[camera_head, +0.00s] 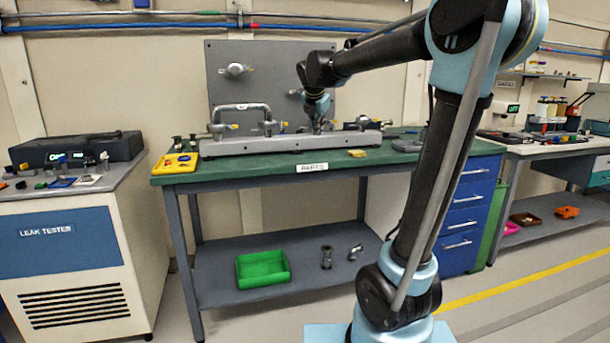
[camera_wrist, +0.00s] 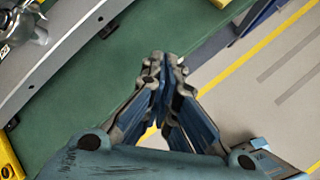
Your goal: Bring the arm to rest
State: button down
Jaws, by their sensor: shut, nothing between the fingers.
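My arm reaches up and left over the green-topped workbench (camera_head: 230,172) in the head view. My gripper (camera_head: 318,128) hangs low at the bench, in front of the grey upright panel (camera_head: 222,95) and by the grey manifold rail (camera_head: 240,147). In the wrist view my gripper (camera_wrist: 165,62) has its fingertips together with nothing held. There it is above the bench's front edge, with green top to the left and floor to the right. Whether the fingertips touch anything is hard to tell in the head view.
A yellow tray (camera_head: 176,163) sits at the bench's left end. A green bin (camera_head: 262,268) and metal fittings (camera_head: 327,257) lie on the lower shelf. The leak tester (camera_head: 65,235) stands at left, another table (camera_head: 560,146) at right. Open floor lies in front.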

jog(key=s+d+f+m+g, duration=0.2)
jog(key=s+d+f+m, duration=0.5)
jog(key=s, duration=0.4)
jog(key=s+d+f+m+g, duration=0.1)
jog(key=s+d+f+m, duration=0.6)
jog(key=s, duration=0.4)
jog(key=s+d+f+m+g+y, duration=0.1)
jog(key=s+f+m+g, duration=0.1)
jog(key=s+f+m, duration=1.2)
jog(key=s+f, duration=0.2)
jog(key=s, duration=0.1)
jog(key=shift+w+f, duration=0.15)
jog(key=shift+w, duration=0.25)
jog(key=shift+s, duration=0.1)
